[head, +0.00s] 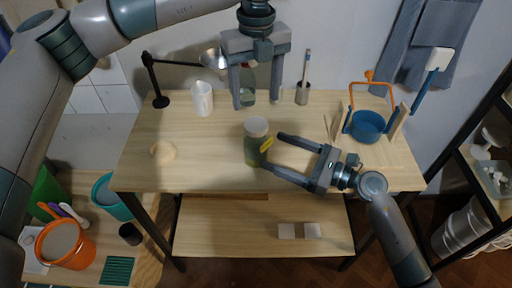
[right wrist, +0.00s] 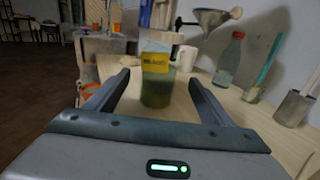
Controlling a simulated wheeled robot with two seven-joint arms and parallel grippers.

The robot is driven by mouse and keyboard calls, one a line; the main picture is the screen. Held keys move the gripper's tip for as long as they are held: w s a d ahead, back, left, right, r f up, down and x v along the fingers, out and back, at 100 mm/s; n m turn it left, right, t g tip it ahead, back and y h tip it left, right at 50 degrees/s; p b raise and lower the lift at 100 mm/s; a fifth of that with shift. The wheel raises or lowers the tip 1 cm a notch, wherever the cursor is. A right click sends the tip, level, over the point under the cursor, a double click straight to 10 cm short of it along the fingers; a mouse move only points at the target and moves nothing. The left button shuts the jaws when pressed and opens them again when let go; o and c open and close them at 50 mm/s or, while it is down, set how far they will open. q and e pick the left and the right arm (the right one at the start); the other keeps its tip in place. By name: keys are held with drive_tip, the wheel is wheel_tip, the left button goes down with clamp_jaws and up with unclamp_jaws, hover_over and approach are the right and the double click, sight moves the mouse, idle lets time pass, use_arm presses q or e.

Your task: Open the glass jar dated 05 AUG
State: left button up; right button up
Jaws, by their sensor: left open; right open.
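A glass jar (head: 252,152) with green contents and a pale lid (head: 256,126) stands upright on the wooden table. Its yellow label (head: 267,144) faces my right gripper; the dark print is too small to read surely. The jar also shows in the right wrist view (right wrist: 156,92). My right gripper (head: 272,151) is open and level, its fingertips close to the jar's right side; the jar appears ahead between the fingers. My left gripper (head: 257,104) is open and empty, pointing down, above and behind the jar in the head view.
A white cup (head: 202,99), a funnel on a black stand (head: 155,85), a clear bottle (right wrist: 229,60) and a brush pot (head: 302,94) line the back. A beige lump (head: 163,151) lies left. The front middle is clear.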

sight(258, 144)
drive_tip(key=x, duration=0.6)
drive_tip(key=shift+w+a, duration=0.1)
drive_tip(key=shift+a, duration=0.15)
